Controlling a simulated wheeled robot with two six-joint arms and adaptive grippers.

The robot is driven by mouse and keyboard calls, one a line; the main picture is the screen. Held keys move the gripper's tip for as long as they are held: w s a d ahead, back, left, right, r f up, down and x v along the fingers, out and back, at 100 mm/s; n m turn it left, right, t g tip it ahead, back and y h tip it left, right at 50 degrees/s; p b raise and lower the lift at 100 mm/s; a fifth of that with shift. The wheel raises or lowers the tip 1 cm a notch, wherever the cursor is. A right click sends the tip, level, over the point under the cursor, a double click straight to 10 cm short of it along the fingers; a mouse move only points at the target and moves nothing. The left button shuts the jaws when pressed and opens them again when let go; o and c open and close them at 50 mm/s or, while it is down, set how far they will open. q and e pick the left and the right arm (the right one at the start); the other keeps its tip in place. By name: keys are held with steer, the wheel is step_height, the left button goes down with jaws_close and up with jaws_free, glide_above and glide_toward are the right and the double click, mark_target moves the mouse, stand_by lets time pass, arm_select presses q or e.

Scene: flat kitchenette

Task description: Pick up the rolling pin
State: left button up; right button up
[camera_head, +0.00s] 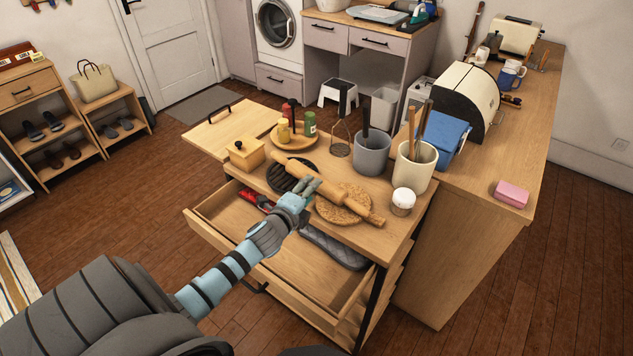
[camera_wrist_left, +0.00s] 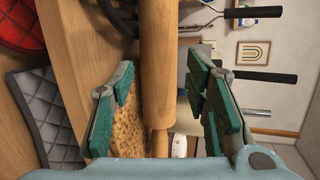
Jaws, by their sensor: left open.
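The wooden rolling pin (camera_head: 342,197) lies slantwise across the top of the drawer cabinet, over a round cork mat (camera_head: 334,213) and the edge of a dark round trivet (camera_head: 290,176). In the left wrist view the pin (camera_wrist_left: 156,50) runs between the two open green-padded fingers (camera_wrist_left: 162,90), with gaps to both sides. The cork mat (camera_wrist_left: 128,118) shows beside and behind the left finger. My right gripper is not in view.
A cream utensil crock (camera_head: 414,168), a grey pot (camera_head: 371,153) and a white-lidded jar (camera_head: 402,202) stand behind the pin. The open drawer (camera_head: 296,262) below holds a grey mitt and something red.

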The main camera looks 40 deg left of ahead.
arm_select(q)
steer(key=x, duration=0.5)
steer(key=shift+w+a+f, duration=0.1)
steer(key=shift+a+f, duration=0.05)
steer(key=shift+a, duration=0.1)
jaws_close()
